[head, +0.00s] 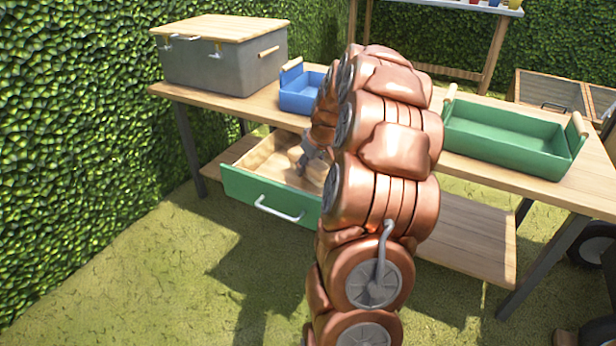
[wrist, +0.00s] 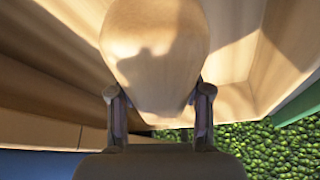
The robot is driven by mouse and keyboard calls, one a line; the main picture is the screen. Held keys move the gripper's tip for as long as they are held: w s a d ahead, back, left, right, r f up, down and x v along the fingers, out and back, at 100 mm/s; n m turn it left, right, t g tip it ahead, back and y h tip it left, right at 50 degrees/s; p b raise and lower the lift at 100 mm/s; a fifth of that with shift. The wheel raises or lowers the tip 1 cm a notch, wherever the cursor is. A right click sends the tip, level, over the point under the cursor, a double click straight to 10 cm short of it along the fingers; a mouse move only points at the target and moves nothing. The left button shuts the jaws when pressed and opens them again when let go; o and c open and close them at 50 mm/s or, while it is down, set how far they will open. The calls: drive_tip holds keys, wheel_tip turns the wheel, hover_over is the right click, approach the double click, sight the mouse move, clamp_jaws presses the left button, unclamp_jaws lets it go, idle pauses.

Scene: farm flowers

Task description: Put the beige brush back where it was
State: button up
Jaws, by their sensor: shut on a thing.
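The beige brush (wrist: 155,50) fills the top middle of the wrist view, a smooth rounded body between my two fingers. My gripper (wrist: 157,95) is shut on it. In the head view my gripper (head: 308,157) is over or inside an open drawer, partly hidden behind my arm. The drawer has a green front (head: 262,200) with a white handle and a pale wooden inside. I cannot tell whether the brush touches the drawer bottom.
The wooden table (head: 235,102) holds a grey box (head: 225,65) with a wooden lid, a blue tray (head: 299,95) and a green tray (head: 505,140). A low wooden shelf (head: 465,240) is below. My arm blocks the table's middle. A hedge (head: 75,100) stands left.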

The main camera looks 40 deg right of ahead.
sight(308, 174)
drive_tip(key=shift+f+b, duration=0.4)
drive_tip(key=shift+f, duration=1.05)
drive_tip(key=shift+f, duration=0.15)
drive_tip(key=o, duration=1.2)
